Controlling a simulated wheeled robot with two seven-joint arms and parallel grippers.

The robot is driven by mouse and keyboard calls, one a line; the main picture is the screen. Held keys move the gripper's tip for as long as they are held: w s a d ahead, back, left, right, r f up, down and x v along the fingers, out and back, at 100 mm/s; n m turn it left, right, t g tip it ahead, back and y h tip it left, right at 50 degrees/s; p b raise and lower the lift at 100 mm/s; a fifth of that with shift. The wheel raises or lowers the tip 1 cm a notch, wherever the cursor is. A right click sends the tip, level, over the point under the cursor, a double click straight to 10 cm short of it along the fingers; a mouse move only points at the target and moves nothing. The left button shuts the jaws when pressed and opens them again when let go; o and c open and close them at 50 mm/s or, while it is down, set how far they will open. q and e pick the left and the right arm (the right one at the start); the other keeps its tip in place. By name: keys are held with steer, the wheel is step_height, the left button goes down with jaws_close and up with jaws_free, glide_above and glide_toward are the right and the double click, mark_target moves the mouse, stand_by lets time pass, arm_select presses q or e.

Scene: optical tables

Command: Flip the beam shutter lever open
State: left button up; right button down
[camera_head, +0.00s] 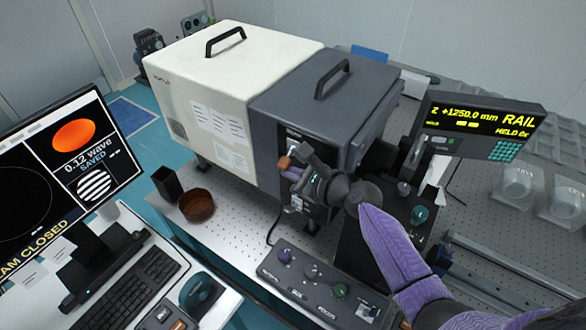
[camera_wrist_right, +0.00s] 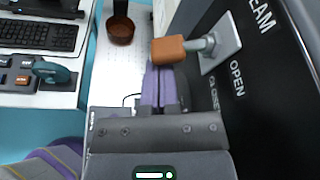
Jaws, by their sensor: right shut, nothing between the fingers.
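The beam shutter lever has an orange knob (camera_wrist_right: 168,50) on a short metal stem, set in a light plate (camera_wrist_right: 220,42) on a dark panel. In the head view the knob (camera_head: 285,162) shows at the dark housing's front. The panel lettering reads "OPEN" and, partly legible, "BEAM" and "CLOSED". My right gripper (camera_wrist_right: 160,72) is shut and empty, its purple fingertips right by the knob; I cannot tell whether they touch. In the head view the right gripper (camera_head: 292,172) partly covers the panel. The monitor (camera_head: 62,180) reads "AM CLOSED", cut at the edge. My left gripper is not seen.
A white and dark instrument housing (camera_head: 240,85) stands behind. A brown bowl (camera_head: 197,205) and a black holder (camera_head: 167,183) stand to the left. A knobbed control box (camera_head: 320,285) lies in front. A rail display (camera_head: 480,128) stands at the right.

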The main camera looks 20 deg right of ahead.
mark_target(288, 162)
steer(key=m+p, duration=0.1)
steer(key=r+m+y+p, duration=0.1)
steer(key=p, duration=0.1)
steer(key=r+m+g+p, duration=0.1)
steer(key=p, duration=0.1)
steer(key=shift+s+a+y, duration=0.25)
steer(key=shift+a+y, duration=0.05)
steer(key=shift+a, duration=0.05)
steer(key=m+p, duration=0.1)
steer(key=m+y+p, duration=0.1)
steer(key=shift+s+a+r+g+p, duration=0.1)
steer(key=shift+r+g+p, duration=0.3)
steer(key=shift+f+m, duration=0.15)
steer(key=shift+m, duration=0.15)
steer(key=shift+r+p, duration=0.85)
steer(key=shift+p, duration=0.05)
